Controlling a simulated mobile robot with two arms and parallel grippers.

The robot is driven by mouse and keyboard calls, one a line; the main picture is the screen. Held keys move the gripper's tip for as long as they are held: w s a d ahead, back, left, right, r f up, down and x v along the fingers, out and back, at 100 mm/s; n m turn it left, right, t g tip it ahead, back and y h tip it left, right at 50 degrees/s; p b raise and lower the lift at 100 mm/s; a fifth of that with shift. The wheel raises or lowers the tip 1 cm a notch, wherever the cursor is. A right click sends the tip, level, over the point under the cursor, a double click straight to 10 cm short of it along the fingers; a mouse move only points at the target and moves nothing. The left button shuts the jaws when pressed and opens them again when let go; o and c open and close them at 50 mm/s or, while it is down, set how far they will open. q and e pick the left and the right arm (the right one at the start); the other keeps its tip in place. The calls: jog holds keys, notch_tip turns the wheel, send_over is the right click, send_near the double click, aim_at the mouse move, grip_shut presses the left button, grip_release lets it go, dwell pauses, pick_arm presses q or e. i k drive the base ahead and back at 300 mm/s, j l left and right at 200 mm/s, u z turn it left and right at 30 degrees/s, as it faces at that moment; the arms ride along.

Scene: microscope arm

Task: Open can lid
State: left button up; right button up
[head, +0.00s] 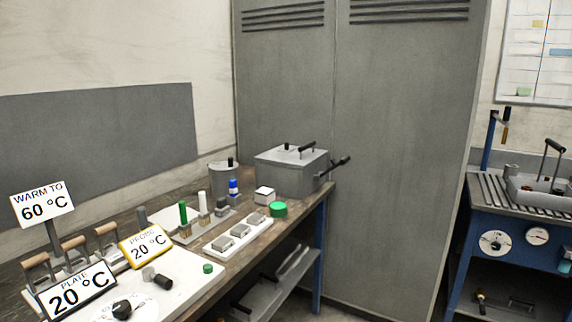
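A grey round can (223,177) stands at the back of the workbench, left of a large grey box. Its lid (225,164) appears to sit on top, with a small black knob (230,161) standing up from it. The can's lower part is partly hidden by things in front of it. Neither of my grippers shows in the head view.
The grey box (290,174) has black handles. Near the can are a blue-and-white bottle (234,188), a white tray (213,247) of grey blocks and a green round piece (278,209). Temperature signs (75,293) stand front left. A second blue bench (520,230) is at right.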

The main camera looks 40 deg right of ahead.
aim_at(220, 166)
jog(key=z, duration=0.95)
jog(key=u, duration=0.6)
jog(key=i+l+u, duration=0.25)
jog(key=l+u, duration=0.3)
jog(key=i+l+u, duration=0.25)
jog(key=l, duration=0.25)
jog(key=l+u, duration=0.3)
